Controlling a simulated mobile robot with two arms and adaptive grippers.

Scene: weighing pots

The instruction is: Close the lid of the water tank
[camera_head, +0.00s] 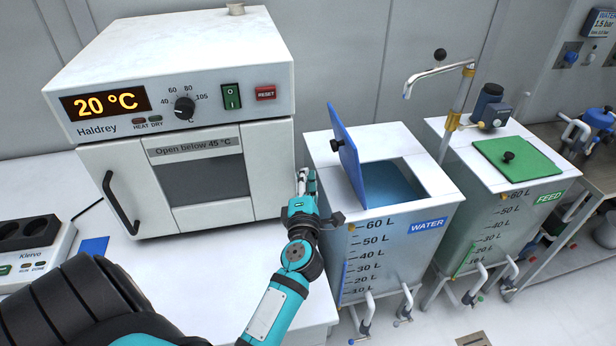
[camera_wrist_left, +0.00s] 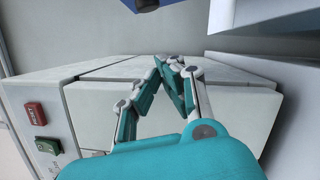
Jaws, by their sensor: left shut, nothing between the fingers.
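The water tank (camera_head: 395,262) is a pale box with a blue WATER label and litre marks. Its blue lid (camera_head: 350,155) stands open, raised and tilted up on the left side of the square opening, with blue water (camera_head: 388,186) showing inside. My left gripper (camera_head: 306,176) is between the oven and the tank, left of the lid and apart from it. In the left wrist view its fingertips (camera_wrist_left: 168,62) are together and hold nothing. A blue edge (camera_wrist_left: 180,3), probably the lid, shows at the top of that view. My right gripper is not in view.
The Haldrey oven (camera_head: 190,115) stands on the bench close to the left of my gripper. A feed tank (camera_head: 490,215) with a flat green lid (camera_head: 520,158) stands to the right. A metal tap (camera_head: 437,72) rises behind the water tank.

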